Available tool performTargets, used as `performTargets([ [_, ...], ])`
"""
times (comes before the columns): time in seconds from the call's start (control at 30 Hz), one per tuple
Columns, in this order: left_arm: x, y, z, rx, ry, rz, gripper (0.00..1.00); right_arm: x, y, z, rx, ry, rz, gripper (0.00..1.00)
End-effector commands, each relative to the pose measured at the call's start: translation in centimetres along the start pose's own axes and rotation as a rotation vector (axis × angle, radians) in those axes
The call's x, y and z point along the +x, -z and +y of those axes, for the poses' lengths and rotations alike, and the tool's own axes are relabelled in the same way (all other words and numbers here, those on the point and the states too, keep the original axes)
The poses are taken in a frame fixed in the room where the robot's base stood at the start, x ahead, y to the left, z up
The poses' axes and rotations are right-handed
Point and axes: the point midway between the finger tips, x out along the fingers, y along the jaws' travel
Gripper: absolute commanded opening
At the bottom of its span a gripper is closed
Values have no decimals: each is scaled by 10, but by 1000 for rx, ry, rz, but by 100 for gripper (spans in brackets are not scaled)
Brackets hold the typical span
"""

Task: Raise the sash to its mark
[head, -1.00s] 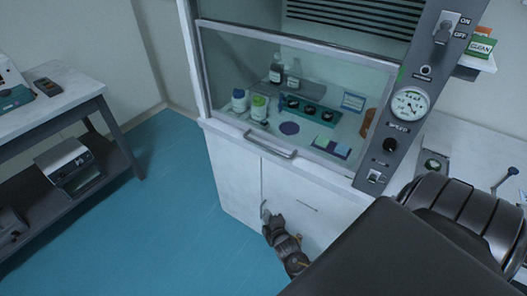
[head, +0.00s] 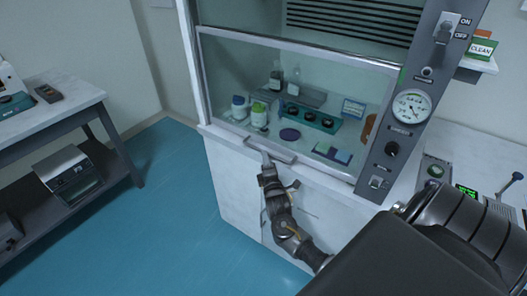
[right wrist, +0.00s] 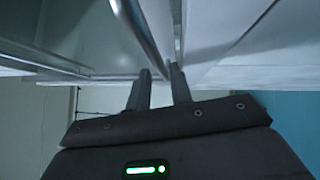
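The sash (head: 300,55) is a glass pane in a pale metal frame on the front of the fume hood. It is down, with its lower rail near the worktop edge. Its bar handle (head: 283,157) is on the lower rail. A small green mark (head: 402,75) shows on the right post, near the sash's top rail; I cannot tell if it is the task's mark. My right gripper (head: 266,160) is at the handle's left part. In the right wrist view its fingers (right wrist: 161,72) are apart, with the bar (right wrist: 135,30) reaching toward the gap; contact is unclear. My left gripper is out of view.
The control post (head: 400,125) with gauge and switches is at the right. A side table (head: 60,112) stands left, with open blue floor between.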

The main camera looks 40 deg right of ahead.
Motion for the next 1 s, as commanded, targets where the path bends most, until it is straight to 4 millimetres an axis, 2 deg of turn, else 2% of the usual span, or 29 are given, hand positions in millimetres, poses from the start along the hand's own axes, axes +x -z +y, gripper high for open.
performTargets([
  [0.1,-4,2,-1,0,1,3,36,20,0,1,0,0,-1,22],
  [0.3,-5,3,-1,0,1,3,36,37,0,0,1,0,1,22],
  [0.63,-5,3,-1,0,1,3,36,40,0,0,1,1,1,22],
  [0.8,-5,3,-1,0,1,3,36,40,0,0,1,1,1,1],
  [1.0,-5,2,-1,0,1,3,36,40,0,0,1,1,1,0],
])
